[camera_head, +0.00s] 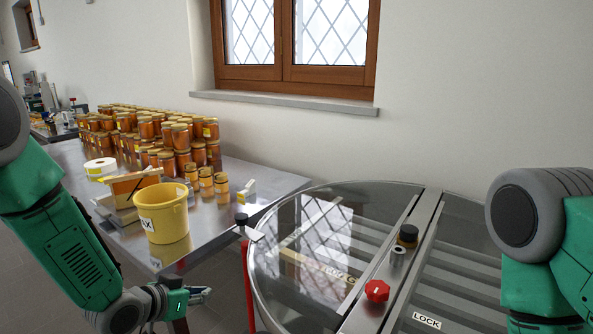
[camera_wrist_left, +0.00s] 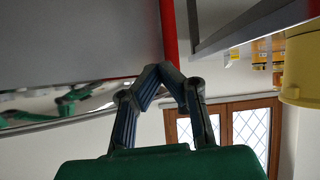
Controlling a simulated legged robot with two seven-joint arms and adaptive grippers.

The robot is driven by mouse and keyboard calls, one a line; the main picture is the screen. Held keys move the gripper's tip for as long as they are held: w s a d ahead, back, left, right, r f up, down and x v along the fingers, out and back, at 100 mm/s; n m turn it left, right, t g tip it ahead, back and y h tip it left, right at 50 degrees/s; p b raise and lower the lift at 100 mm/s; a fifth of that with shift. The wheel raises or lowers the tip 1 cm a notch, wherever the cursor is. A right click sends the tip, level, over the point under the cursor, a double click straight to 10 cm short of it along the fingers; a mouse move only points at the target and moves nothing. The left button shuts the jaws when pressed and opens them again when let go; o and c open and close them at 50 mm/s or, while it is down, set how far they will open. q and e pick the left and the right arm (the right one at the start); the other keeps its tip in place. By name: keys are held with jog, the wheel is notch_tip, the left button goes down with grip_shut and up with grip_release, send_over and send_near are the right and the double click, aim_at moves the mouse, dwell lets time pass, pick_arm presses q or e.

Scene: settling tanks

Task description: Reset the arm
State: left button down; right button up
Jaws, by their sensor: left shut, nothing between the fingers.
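My left arm comes down the left side of the head view. Its gripper (camera_head: 203,294) is low in front of the metal table, pointing right, with its fingers together and empty. In the left wrist view the two fingers of the left gripper (camera_wrist_left: 168,70) meet at their tips, with nothing between them. My right arm shows at the right edge of the head view, but its gripper is out of the picture.
A yellow bucket (camera_head: 164,213) and several honey jars (camera_head: 181,137) stand on the metal table (camera_head: 222,228). A round drum with a clear lid (camera_head: 301,249), a red knob (camera_head: 377,290) and a LOCK label (camera_head: 427,320) fills the middle right. A window (camera_head: 285,40) is behind.

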pick_arm(q)
jog(key=s+a+f+n+g+y+b, duration=0.1)
jog(key=s+f+n+g+y+b, duration=0.2)
jog(key=s+f, duration=1.2)
jog(key=s+a+f+g+y, duration=0.1)
jog(key=s+a+f+g, duration=0.1)
jog(key=s, duration=0.9)
jog(key=s+a+f+n+g+y, duration=0.1)
jog(key=s+a+f+g, duration=0.1)
jog(key=s, duration=1)
jog(key=f+g, duration=0.1)
jog(key=g, duration=0.1)
jog(key=shift+a+f+g+y, duration=0.15)
jog(key=shift+a+g+y, duration=0.15)
jog(key=shift+a, duration=0.1)
jog(key=shift+s+d, duration=0.1)
